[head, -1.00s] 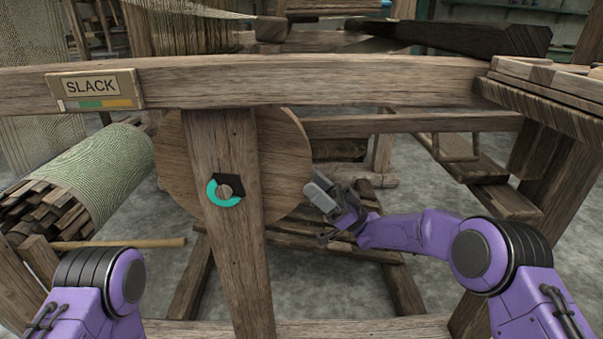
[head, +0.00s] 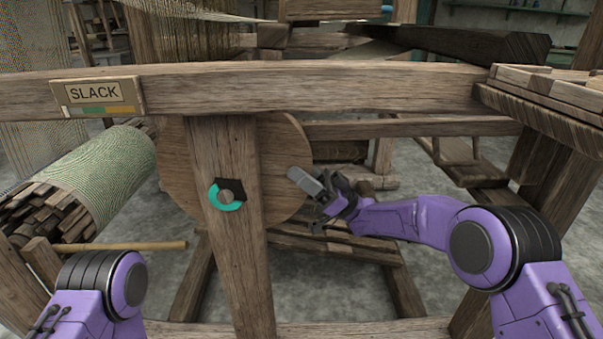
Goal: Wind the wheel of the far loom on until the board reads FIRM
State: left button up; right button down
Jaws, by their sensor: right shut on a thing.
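The board (head: 96,94) on the top beam at the left reads SLACK, above a strip of pale, green and yellow bands. The round wooden wheel (head: 283,160) stands behind an upright post, which hides part of it. A dark hub piece with a teal arc (head: 228,205) shows on the post in front of the wheel.
The loom's top beam (head: 380,88) crosses in front, and the upright post (head: 225,150) stands just left of my right gripper. A cloth-wrapped roll (head: 110,170) and a wooden rod (head: 125,245) lie at the left.

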aim_at(301, 159)
notch_tip(301, 159, up, 3)
jog(key=shift+f+h+p, duration=0.1)
jog(key=shift+h+p, duration=0.6)
jog(key=shift+p, duration=0.05)
jog(key=shift+r+h+p, duration=0.25)
jog(key=shift+h+p, duration=0.25)
jog(key=shift+h, duration=0.1)
pick_arm(q)
jog(key=r, duration=0.3)
jog(key=shift+w+a+r, duration=0.1)
jog(key=shift+w+r, duration=0.05)
jog(key=shift+w, duration=0.05)
pick_arm(e)
jog(key=shift+f, duration=0.1)
jog(key=c, duration=0.7)
grip_release()
pick_arm(q)
jog(key=shift+r, duration=0.3)
pick_arm(e)
jog(key=v, duration=1)
jog(key=shift+d, duration=0.2)
